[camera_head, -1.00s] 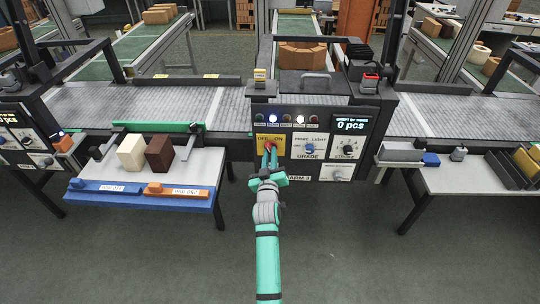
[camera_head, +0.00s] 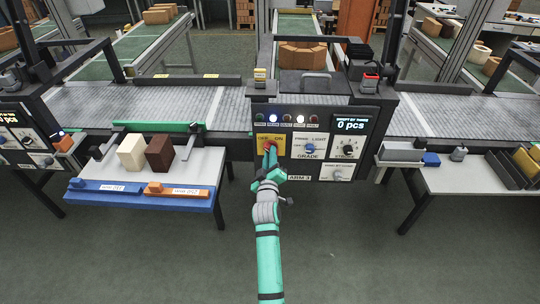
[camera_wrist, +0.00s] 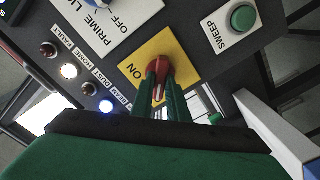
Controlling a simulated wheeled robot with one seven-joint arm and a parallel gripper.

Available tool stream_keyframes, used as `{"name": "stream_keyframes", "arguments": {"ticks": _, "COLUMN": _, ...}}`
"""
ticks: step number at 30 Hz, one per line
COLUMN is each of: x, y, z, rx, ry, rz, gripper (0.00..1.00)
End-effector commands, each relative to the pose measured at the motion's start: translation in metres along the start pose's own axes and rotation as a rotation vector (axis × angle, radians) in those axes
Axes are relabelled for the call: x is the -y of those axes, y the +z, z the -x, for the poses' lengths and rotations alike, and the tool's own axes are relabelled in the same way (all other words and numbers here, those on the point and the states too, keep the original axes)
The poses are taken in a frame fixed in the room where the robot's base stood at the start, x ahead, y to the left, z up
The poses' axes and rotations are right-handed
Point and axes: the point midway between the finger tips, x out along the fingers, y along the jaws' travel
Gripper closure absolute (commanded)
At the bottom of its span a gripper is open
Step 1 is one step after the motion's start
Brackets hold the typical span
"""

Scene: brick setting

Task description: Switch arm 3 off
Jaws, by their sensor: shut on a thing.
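The arm 3 panel (camera_head: 323,112) stands in the middle of the head view, with its "ARM 3" label low down beside my wrist. Its yellow OFF/ON plate (camera_head: 280,154) carries a red rotary knob (camera_wrist: 158,66) with a white pointer line. My gripper (camera_wrist: 159,80) is shut on the red knob, one green finger on each side; in the head view it (camera_head: 270,150) covers much of the plate. In the wrist view "ON" is readable, while the OFF word is hidden by the fingers. I cannot tell for certain which word the pointer faces.
A blue lamp (camera_wrist: 106,106) and a white lamp (camera_wrist: 69,71) are lit beside the plate. The prime light knob (camera_head: 309,148) and green sweep button (camera_wrist: 243,17) are close by. A side table (camera_head: 210,165) with two blocks stands left. The floor in front is clear.

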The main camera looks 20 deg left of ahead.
Motion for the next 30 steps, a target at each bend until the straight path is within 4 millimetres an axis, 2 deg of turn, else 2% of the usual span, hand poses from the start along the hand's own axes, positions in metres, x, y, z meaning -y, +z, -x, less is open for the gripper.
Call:
{"name": "stream_keyframes", "arguments": {"ticks": 5, "x": 0.001, "y": -0.001, "z": 0.0, "rx": -0.001, "ry": 0.0, "rz": 0.002, "gripper": 1.0}}
{"name": "stream_keyframes", "arguments": {"ticks": 6, "x": 0.001, "y": -0.001, "z": 0.001, "rx": -0.001, "ry": 0.0, "rz": 0.002, "gripper": 0.81}}
{"name": "stream_keyframes", "arguments": {"ticks": 8, "x": 0.001, "y": -0.001, "z": 0.001, "rx": -0.001, "ry": -0.001, "rz": 0.002, "gripper": 0.67}}
{"name": "stream_keyframes", "arguments": {"ticks": 20, "x": 0.002, "y": -0.001, "z": 0.006, "rx": -0.001, "ry": -0.002, "rz": 0.0, "gripper": 0.67}}
{"name": "stream_keyframes", "arguments": {"ticks": 23, "x": 0.002, "y": -0.001, "z": 0.016, "rx": -0.001, "ry": -0.002, "rz": 0.0, "gripper": 0.67}}
{"name": "stream_keyframes", "arguments": {"ticks": 30, "x": 0.0, "y": 0.002, "z": 0.059, "rx": 0.003, "ry": 0.001, "rz": -0.001, "gripper": 0.67}}
